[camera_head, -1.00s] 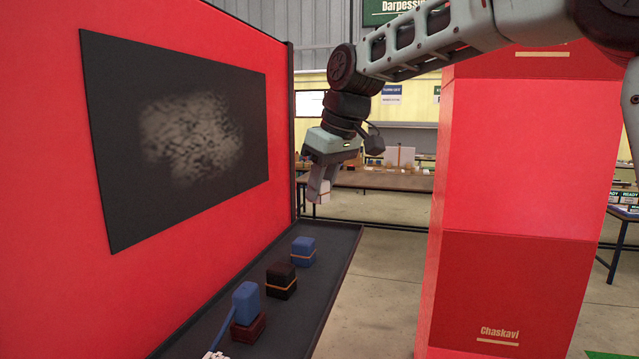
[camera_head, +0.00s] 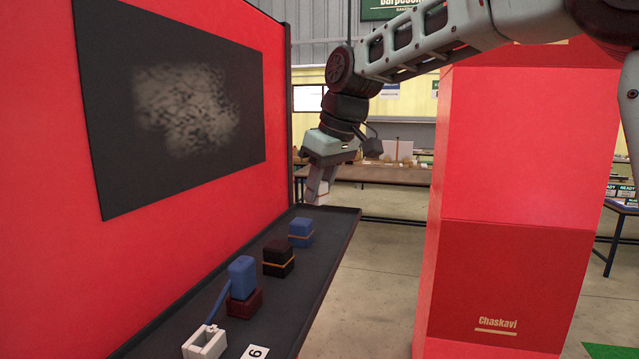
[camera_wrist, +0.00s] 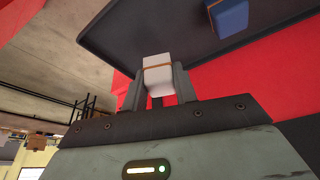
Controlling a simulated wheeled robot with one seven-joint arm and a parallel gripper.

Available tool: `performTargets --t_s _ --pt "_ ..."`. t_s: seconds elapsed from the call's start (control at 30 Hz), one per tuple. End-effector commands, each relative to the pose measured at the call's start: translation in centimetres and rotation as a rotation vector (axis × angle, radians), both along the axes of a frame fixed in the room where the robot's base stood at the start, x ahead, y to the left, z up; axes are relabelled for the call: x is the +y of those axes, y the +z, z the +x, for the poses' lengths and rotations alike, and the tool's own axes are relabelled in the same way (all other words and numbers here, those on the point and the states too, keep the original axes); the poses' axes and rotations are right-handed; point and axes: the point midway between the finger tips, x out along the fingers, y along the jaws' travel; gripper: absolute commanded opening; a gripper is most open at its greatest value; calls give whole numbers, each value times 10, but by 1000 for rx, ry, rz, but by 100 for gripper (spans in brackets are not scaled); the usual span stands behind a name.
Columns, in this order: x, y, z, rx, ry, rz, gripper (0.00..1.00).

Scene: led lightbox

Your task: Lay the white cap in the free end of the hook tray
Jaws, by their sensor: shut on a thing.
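A white cap with an orange band (camera_wrist: 158,76) is held between the fingers of my gripper (camera_wrist: 155,88) in the wrist view. In the head view my gripper (camera_head: 318,192) holds it above the far end of a long dark tray (camera_head: 335,222). The tray holds a row of caps: a blue one (camera_head: 301,232) at the far side, a black one with an orange band (camera_head: 278,260), and a blue one (camera_head: 242,275) on a dark red one (camera_head: 244,302). The tray's far end past the single blue cap is bare. I cannot make out any hooks.
A red wall with a dark panel (camera_head: 180,110) stands along the left. A red pillar (camera_head: 520,200) stands to the right, with open floor between.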

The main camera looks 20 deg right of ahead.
Motion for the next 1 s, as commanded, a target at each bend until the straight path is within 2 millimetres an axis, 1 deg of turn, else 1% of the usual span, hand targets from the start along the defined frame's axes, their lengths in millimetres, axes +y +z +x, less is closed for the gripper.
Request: performTargets --t_s 0.03,0.1,0.5,1.0 --pt "0 -5 0 0 0 0 1" --pt "0 -9 0 1 0 -1 1" --pt "0 -29 0 -1 0 1 1" --pt "0 -31 0 0 0 0 1"
